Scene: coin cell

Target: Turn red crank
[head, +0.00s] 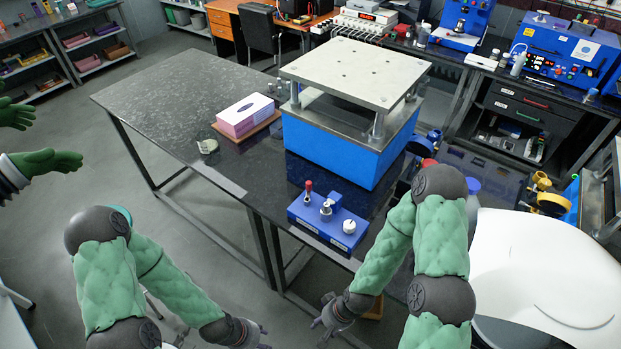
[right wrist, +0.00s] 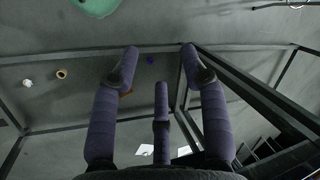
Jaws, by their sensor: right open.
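A small blue control box (head: 328,220) stands on the dark table's front edge, with a red-topped lever (head: 309,190) upright at its left end. I cannot tell if this lever is the red crank. Another red part (head: 428,163) shows at the right of the blue press (head: 345,150), partly hidden by my right arm. My right gripper (head: 322,316) is below and in front of the box, off the table. In the right wrist view its fingers (right wrist: 160,65) are spread and empty. My left gripper (head: 262,335) is at the bottom edge, partly cut off, touching nothing visible.
The dark table (head: 180,95) holds a pink and white box (head: 246,115) and a small round item (head: 207,146). A white rounded shell (head: 545,275) is at right. Green-gloved hands (head: 48,162) show at the left edge. Table legs and frame bars stand near my right gripper.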

